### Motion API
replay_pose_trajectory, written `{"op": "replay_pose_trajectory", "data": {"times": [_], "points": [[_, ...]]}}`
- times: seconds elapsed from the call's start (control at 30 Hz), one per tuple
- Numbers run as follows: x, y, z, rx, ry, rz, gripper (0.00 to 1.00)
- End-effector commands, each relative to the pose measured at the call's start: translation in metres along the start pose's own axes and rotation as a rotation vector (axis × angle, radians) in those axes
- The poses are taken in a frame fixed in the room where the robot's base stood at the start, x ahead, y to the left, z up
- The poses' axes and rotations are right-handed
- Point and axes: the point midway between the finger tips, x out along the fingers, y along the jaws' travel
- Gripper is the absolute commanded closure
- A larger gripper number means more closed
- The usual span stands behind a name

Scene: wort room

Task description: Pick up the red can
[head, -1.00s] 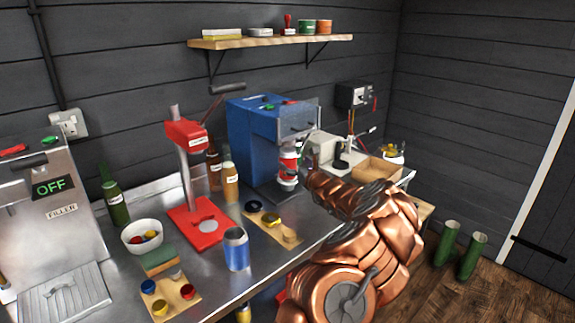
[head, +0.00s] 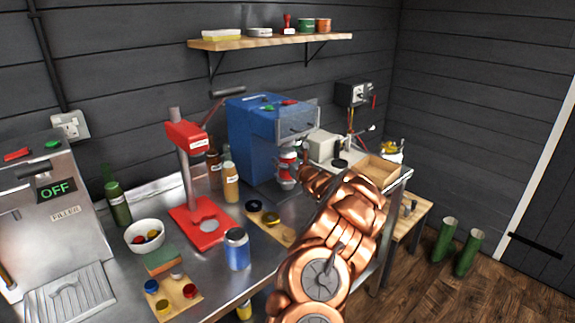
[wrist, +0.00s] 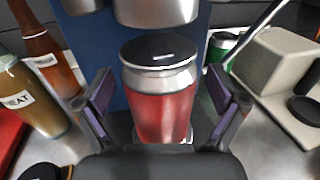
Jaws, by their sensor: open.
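The red can (wrist: 162,100) stands upright in the wrist view, with a black lid and silver shoulder, under the metal head of the blue machine. In the head view the can (head: 286,166) shows in the blue machine's opening, partly hidden by my arm. My gripper (wrist: 160,78) is open, with one finger on each side of the can. The can is between the fingers, with a visible gap on both sides. In the head view my copper arm hides most of my gripper.
The blue machine (head: 252,140) stands behind the can. Brown bottles (wrist: 42,50) are at left and a pale grey machine (wrist: 275,65) at right in the wrist view. A blue can (head: 236,249) and a red press (head: 190,180) stand on the steel counter.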

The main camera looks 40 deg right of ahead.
Motion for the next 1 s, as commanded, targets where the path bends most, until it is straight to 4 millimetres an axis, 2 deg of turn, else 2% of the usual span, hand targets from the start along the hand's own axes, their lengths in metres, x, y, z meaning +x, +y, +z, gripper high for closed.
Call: {"op": "replay_pose_trajectory", "data": {"times": [0.1,0.9,1.0], "points": [[-0.0001,0.0000,0.0000,0.000,0.000,0.000,0.04],[-0.0002,-0.0001,0.0001,0.000,0.000,0.000,0.87],[-0.0002,-0.0001,0.0005,0.000,-0.001,0.000,0.87]]}}
